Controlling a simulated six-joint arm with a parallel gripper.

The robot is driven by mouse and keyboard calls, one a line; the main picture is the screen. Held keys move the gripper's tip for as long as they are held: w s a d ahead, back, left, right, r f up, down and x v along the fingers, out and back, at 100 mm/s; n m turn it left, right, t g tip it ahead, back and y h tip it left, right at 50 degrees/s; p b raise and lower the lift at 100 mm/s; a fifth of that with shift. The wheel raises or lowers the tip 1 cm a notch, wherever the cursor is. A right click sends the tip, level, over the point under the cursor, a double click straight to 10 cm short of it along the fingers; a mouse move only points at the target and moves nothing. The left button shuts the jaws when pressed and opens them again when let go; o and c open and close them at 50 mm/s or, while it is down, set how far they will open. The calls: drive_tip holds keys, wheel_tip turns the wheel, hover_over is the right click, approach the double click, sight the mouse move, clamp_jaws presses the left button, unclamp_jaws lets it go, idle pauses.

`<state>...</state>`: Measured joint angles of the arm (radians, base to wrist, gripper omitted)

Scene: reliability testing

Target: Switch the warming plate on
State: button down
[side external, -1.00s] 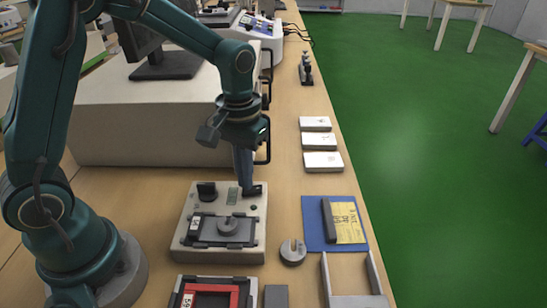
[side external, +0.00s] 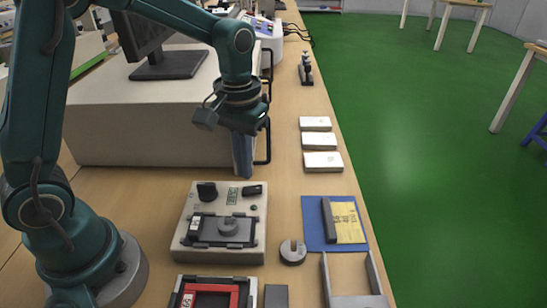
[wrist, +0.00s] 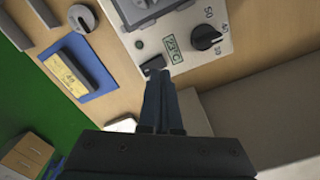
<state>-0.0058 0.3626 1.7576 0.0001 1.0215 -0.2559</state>
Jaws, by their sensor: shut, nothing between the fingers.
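The warming plate (side external: 183,247) is a beige box on the bench with a dark square heating surface (side external: 213,239). A black rocker switch (side external: 252,190) sits at its back right; it also shows in the wrist view (wrist: 153,64), just beyond my fingertips. The small green display (wrist: 173,50) reads 23°C. A black knob (wrist: 207,37) has marks 30, 40 and 50. A small round dark lamp (side external: 254,208) sits below the switch. My gripper (side external: 243,176) is shut and empty, pointing down above and behind the switch, apart from it.
White boxes (side external: 322,161) lie at the bench's right edge. A large beige block (side external: 150,130) stands behind the plate.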

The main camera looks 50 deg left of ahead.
sight(247, 189)
drive_tip(key=shift+r, duration=1.85)
drive_tip(key=s+r+t, duration=0.3)
drive_tip(key=s+r, duration=0.3)
drive_tip(key=r, duration=0.1)
drive_tip(key=s+f+m+t, duration=0.2)
drive_tip(key=s+f+m, duration=0.1)
drive_tip(key=s, duration=0.3)
drive_tip(key=shift+f+t, duration=0.2)
drive_tip(key=shift+t, duration=0.1)
drive_tip(key=shift+s, duration=0.1)
